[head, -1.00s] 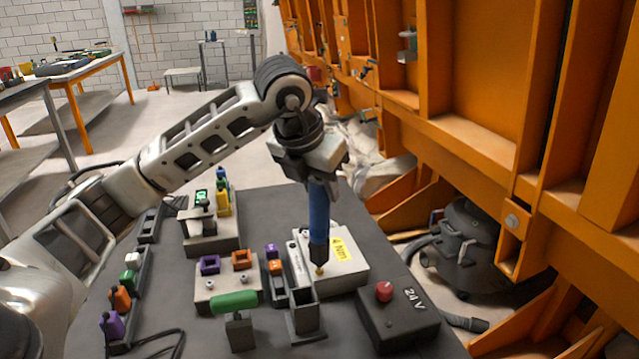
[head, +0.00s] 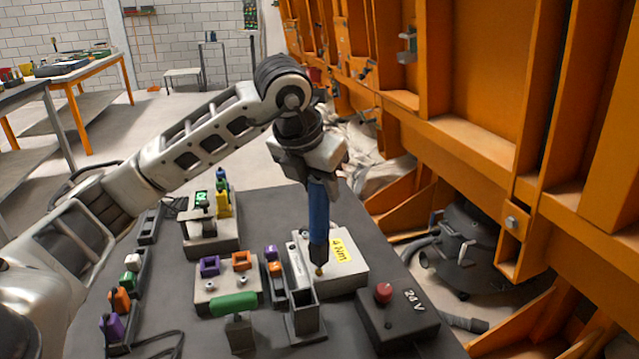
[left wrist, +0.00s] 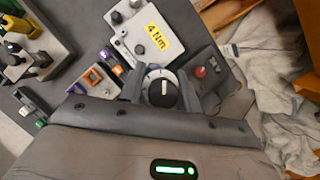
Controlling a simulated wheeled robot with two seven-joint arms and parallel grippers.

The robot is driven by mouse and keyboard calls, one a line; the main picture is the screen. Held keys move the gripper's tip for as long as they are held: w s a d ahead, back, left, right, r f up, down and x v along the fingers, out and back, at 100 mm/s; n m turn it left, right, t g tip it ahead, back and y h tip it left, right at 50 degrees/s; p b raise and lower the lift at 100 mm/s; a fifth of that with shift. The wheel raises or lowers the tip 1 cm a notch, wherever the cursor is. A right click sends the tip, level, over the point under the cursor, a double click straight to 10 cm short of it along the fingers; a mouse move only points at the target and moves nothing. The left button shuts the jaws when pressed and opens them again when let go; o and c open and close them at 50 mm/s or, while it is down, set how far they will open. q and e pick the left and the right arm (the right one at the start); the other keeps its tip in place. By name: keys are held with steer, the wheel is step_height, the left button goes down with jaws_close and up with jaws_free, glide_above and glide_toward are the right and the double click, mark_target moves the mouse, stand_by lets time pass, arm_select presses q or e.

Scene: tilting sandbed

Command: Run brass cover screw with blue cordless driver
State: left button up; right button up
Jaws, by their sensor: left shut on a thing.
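The blue cordless driver (head: 319,212) is upright in my left gripper (head: 313,178), which is shut on its upper part. The driver's black nose points down at the brass cover screw (head: 320,271) on the light grey box with the yellow "4 Nm" label (head: 352,279). The nose meets or nearly meets the screw; I cannot tell if the bit is seated. In the left wrist view the driver's round top (left wrist: 160,88) sits between the two fingers, and the box (left wrist: 138,43) lies beyond. The screw is hidden there. My right gripper is not in view.
A dark open holder (head: 305,319) stands just in front of the box. A black 24 V box with a red knob (head: 384,292) is at right. A green-handled tool (head: 234,304) and connector blocks (head: 228,286) stand left. The orange steel frame (head: 470,130) rises close on the right.

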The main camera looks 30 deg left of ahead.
arm_select(q)
steer(key=shift+f, duration=0.1)
stand_by(0.4)
steer(key=shift+r+p, duration=0.8)
steer(key=shift+r, duration=0.1)
steer(key=shift+r+p, duration=1.6)
steer(key=shift+r, duration=0.65)
